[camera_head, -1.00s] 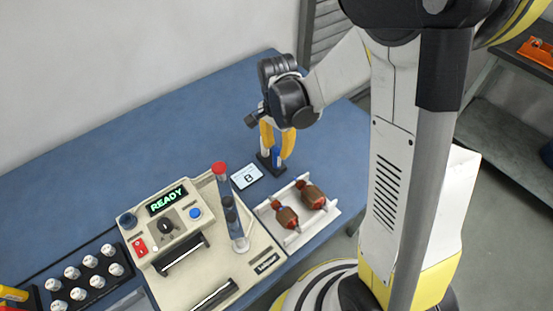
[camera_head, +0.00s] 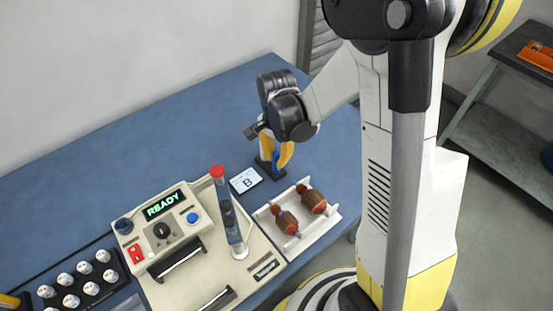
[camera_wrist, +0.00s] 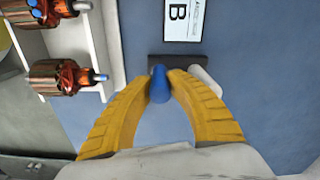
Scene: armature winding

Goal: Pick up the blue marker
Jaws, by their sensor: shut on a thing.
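The blue marker (camera_wrist: 159,84) stands between the yellow fingertips of my gripper (camera_wrist: 162,78) in the wrist view. The fingers are shut on it. In the head view the blue marker (camera_head: 276,161) shows as a small blue patch between the fingers of my gripper (camera_head: 275,150). Under it is a small dark holder (camera_head: 273,173), also seen in the wrist view (camera_wrist: 172,61). I cannot tell whether the marker still sits in the holder. A white cylinder (camera_wrist: 206,80) lies beside the right finger in the wrist view.
A card marked B (camera_head: 245,180) lies left of the holder. A white tray (camera_head: 266,217) with two copper armatures (camera_head: 286,221) is in front. The beige machine (camera_head: 170,225) reads READY, with a red-topped post (camera_head: 218,172). The blue table (camera_head: 150,130) is clear behind.

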